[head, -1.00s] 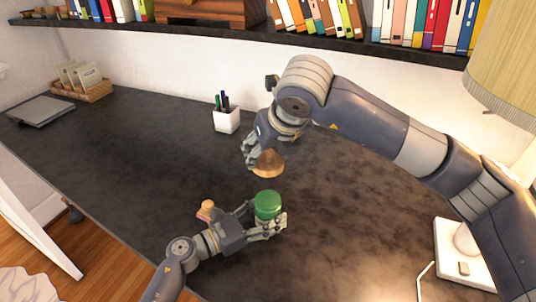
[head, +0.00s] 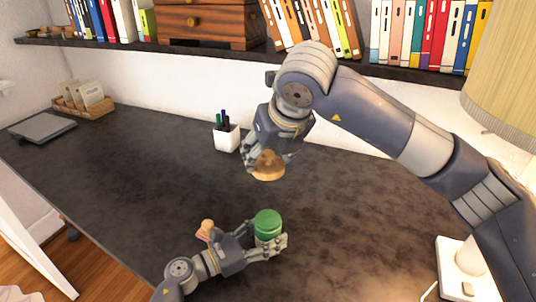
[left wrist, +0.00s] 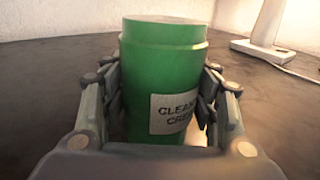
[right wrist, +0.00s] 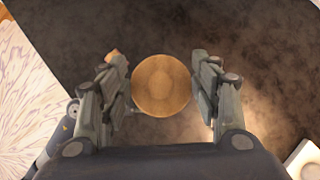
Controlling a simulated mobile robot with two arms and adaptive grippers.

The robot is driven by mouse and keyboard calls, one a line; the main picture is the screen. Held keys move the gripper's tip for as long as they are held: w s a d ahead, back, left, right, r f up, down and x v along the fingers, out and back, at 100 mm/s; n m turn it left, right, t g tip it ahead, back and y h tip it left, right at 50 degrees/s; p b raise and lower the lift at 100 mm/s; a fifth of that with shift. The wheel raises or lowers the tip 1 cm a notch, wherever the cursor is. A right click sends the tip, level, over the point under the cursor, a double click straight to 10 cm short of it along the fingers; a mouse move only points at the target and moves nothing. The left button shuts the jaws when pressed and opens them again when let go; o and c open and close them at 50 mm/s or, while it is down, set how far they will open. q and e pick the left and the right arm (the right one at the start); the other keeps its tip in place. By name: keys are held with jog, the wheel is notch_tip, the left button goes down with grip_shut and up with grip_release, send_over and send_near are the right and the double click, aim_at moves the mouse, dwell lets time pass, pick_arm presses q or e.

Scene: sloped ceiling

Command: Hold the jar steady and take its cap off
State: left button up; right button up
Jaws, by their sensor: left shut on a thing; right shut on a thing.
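The green jar (head: 268,226) stands upright, low in the middle of the head view. My left gripper (head: 268,246) is shut around its lower part. In the left wrist view the jar (left wrist: 160,75) sits between both fingers, its label partly hidden by the right finger. The round copper-brown cap (head: 268,164) is off the jar, with a clear gap between them. My right gripper (head: 262,160) is shut on the cap and holds it up. In the right wrist view the cap (right wrist: 163,86) shows as a disc between the fingers.
A white pen holder (head: 227,138) stands behind the right gripper. A small wooden-topped object (head: 207,228) is close beside my left gripper. A lamp base (head: 462,270) is at the right.

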pick_arm(q)
jog(key=o, duration=1.3)
jog(key=v, duration=1.2)
